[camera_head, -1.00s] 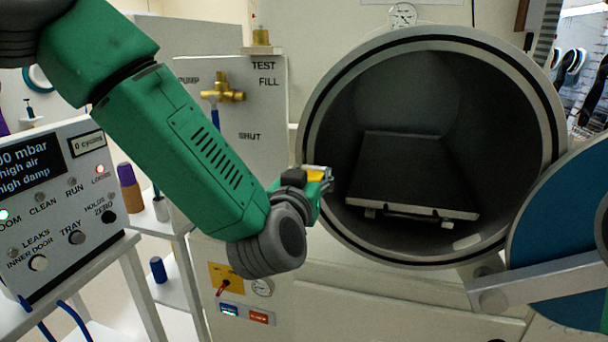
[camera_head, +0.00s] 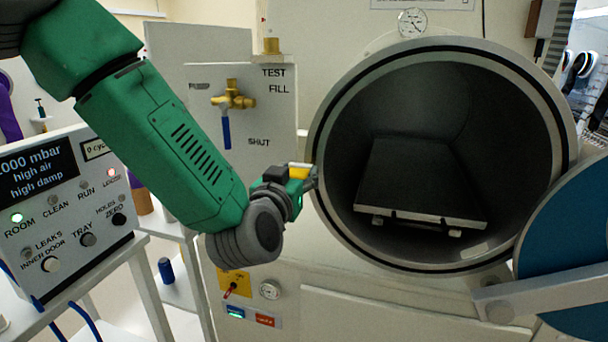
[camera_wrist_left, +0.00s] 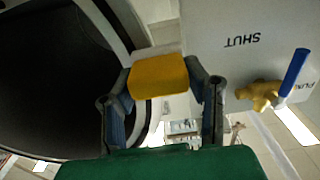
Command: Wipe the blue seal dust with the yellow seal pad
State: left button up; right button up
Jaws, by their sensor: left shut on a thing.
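My left gripper (camera_head: 304,178) is shut on the yellow seal pad (camera_head: 298,171). In the left wrist view the pad (camera_wrist_left: 158,76) sits between the two fingers. In the head view the pad is at the left side of the round port's rim (camera_head: 318,125); I cannot tell whether it touches the rim. I cannot make out any blue dust on the part of the rim that shows. My right gripper is in neither view.
The port's round door (camera_head: 565,235) stands open at the right. A dark tray (camera_head: 420,175) lies inside the port. A brass valve with a blue lever (camera_head: 226,130) is left of the port. A control panel (camera_head: 70,215) stands at the lower left.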

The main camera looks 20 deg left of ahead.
aim_at(321, 171)
pick_arm(q)
jog(key=shift+r+p, duration=0.3)
jog(key=shift+r, duration=0.35)
jog(key=shift+s+d+f, duration=0.1)
jog(key=shift+d, duration=2.1)
jog(key=shift+s, duration=0.1)
jog(key=shift+s+a, duration=0.15)
jog(key=shift+s, duration=2.75)
jog(key=s, duration=0.3)
